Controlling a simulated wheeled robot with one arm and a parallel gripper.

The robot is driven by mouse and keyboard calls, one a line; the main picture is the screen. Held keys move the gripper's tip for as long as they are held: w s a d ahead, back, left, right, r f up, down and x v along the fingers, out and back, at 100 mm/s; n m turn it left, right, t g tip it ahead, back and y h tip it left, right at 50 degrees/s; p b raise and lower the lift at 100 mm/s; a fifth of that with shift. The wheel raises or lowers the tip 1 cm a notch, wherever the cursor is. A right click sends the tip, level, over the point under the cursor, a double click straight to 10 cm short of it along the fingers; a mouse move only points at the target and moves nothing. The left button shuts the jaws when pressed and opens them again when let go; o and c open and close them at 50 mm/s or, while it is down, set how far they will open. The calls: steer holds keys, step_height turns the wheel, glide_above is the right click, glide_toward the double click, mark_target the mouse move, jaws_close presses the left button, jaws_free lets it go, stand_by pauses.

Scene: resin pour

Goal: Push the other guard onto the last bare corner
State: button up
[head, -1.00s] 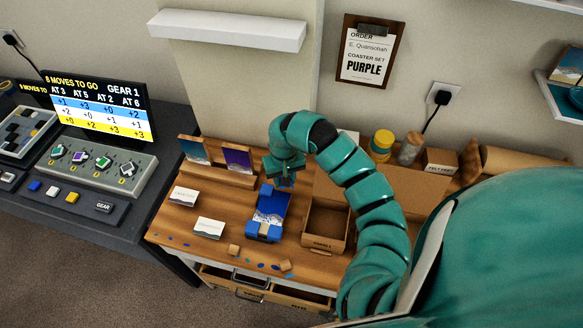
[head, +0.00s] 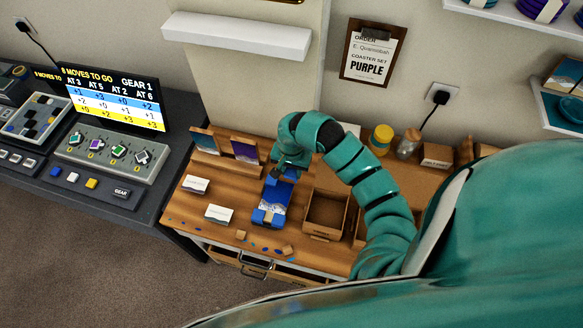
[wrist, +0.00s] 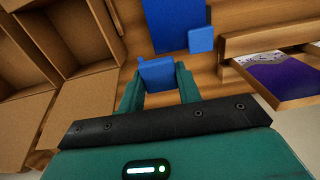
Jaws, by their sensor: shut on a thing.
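A blue guard (wrist: 157,73) is between the two fingers of my gripper (wrist: 158,84) in the wrist view. My gripper is shut on it. Just beyond it lies a flat blue piece (wrist: 174,24), with another blue guard (wrist: 201,39) at its near right corner. The held guard is close to the piece's near left corner; I cannot tell whether they touch. In the head view my gripper (head: 279,174) is at the far end of the blue piece (head: 274,195), which has a white-and-blue patterned patch. The held guard is hidden there.
An open cardboard box (head: 325,214) stands right of the blue piece. White cards (head: 219,214) lie to its left. A wooden rack holds a purple picture (head: 244,151) behind. Wooden cubes (head: 288,250) and blue bits lie along the front edge. An order clipboard (head: 372,52) hangs on the wall.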

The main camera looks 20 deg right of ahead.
step_height(320, 180, down, 5)
steer(key=b, duration=0.3)
steer(key=shift+b, duration=0.3)
steer(key=shift+f, duration=0.35)
steer(key=shift+f, duration=0.5)
stand_by(0.5)
